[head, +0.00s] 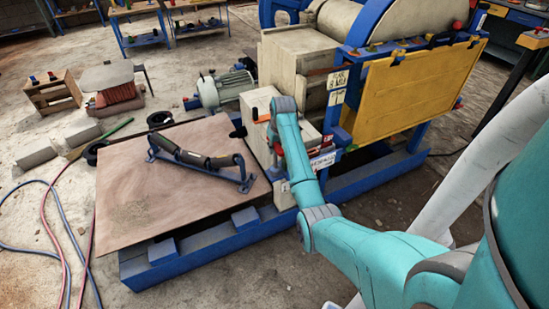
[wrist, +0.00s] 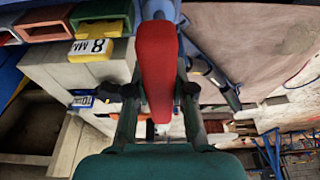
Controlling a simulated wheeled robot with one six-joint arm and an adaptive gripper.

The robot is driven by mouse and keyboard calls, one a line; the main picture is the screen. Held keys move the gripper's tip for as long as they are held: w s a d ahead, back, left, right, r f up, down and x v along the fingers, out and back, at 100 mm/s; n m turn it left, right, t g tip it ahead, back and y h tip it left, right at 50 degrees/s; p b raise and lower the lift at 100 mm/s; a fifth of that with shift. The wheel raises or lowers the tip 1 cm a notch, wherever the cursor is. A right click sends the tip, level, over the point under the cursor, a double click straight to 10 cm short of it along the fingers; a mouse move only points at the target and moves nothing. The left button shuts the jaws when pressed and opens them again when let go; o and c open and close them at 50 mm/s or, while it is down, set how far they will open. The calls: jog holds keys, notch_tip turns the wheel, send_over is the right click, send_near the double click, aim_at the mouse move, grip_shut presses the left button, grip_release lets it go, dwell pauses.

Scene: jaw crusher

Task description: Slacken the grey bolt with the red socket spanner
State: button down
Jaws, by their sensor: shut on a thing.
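The red socket spanner (wrist: 157,55) shows in the wrist view, its thick red handle running up the picture between my jaws. Its far end meets a pale grey-blue round part at the top edge. My gripper (wrist: 160,92) is shut on the red handle, one dark finger on each side.
The crusher (head: 300,55) has a yellow side panel (head: 395,95) and a blue base frame (head: 225,240). A brown board (head: 140,205) carries a roller on a blue stand (head: 200,160). Hoses lie at left.

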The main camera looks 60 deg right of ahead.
jog(key=shift+w+d+v, duration=0.1)
jog(key=shift+w+v, duration=0.1)
jog(key=shift+v, duration=0.8)
jog(key=shift+w+d+v, duration=0.15)
jog(key=shift+w+v, duration=0.05)
jog(key=shift+v, duration=0.8)
dwell(0.4)
